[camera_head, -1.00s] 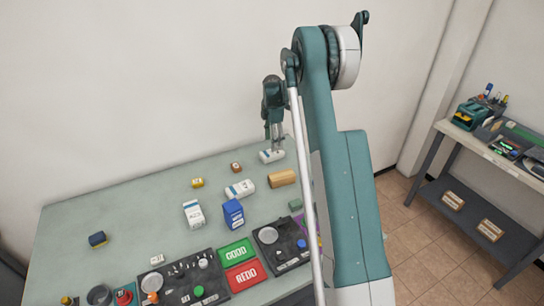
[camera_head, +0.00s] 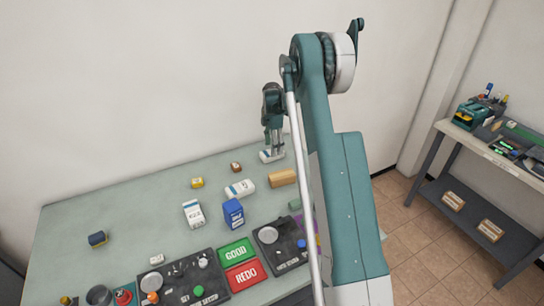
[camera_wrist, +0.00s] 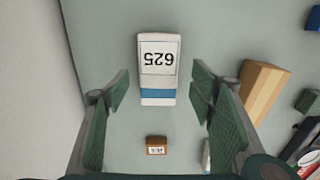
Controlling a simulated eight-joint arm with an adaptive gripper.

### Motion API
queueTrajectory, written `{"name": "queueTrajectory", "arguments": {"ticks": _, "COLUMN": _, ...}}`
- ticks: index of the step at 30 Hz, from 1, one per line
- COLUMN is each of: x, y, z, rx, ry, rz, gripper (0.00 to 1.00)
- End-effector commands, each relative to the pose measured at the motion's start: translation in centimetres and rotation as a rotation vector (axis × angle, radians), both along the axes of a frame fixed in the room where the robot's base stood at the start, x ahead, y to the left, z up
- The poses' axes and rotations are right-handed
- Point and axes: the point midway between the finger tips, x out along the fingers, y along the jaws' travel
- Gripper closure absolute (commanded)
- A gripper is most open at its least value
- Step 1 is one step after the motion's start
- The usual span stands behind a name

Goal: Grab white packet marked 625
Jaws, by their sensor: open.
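The white packet marked 625 (camera_wrist: 158,84) lies on the table in the wrist view, its number upside down and a blue band across its lower part. In the head view the packet (camera_head: 266,158) shows near the table's back edge, partly hidden by my gripper. My gripper (camera_wrist: 160,108) is open, with one green finger pad on each side of the packet in the wrist view. Clear gaps show between pads and packet, and I cannot tell the exact height. In the head view my gripper (camera_head: 273,150) points down over the packet.
A tan block (camera_head: 283,178) and another white packet (camera_head: 240,189) lie nearby. A small brown block (camera_wrist: 156,145) is below the packet in the wrist view. A blue box (camera_head: 233,213), a white box (camera_head: 194,214) and control panels stand nearer the front. The wall is close behind.

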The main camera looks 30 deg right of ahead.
Motion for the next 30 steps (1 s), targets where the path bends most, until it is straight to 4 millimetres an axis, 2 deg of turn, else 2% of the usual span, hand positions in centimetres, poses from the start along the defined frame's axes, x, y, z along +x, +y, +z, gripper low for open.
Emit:
{"name": "queueTrajectory", "arguments": {"ticks": 6, "x": 0.2, "y": 0.0, "z": -2.6, "rx": 0.0, "ry": 0.0, "rz": 0.0, "gripper": 0.45}}
{"name": "queueTrajectory", "arguments": {"ticks": 12, "x": 0.2, "y": 0.0, "z": -4.0, "rx": 0.0, "ry": 0.0, "rz": 0.0, "gripper": 0.45}}
{"name": "queueTrajectory", "arguments": {"ticks": 29, "x": 0.2, "y": 0.0, "z": -4.1, "rx": 0.0, "ry": 0.0, "rz": 0.0, "gripper": 0.45}}
{"name": "queueTrajectory", "arguments": {"ticks": 30, "x": 0.2, "y": 0.0, "z": -4.1, "rx": 0.0, "ry": 0.0, "rz": 0.0, "gripper": 0.48}}
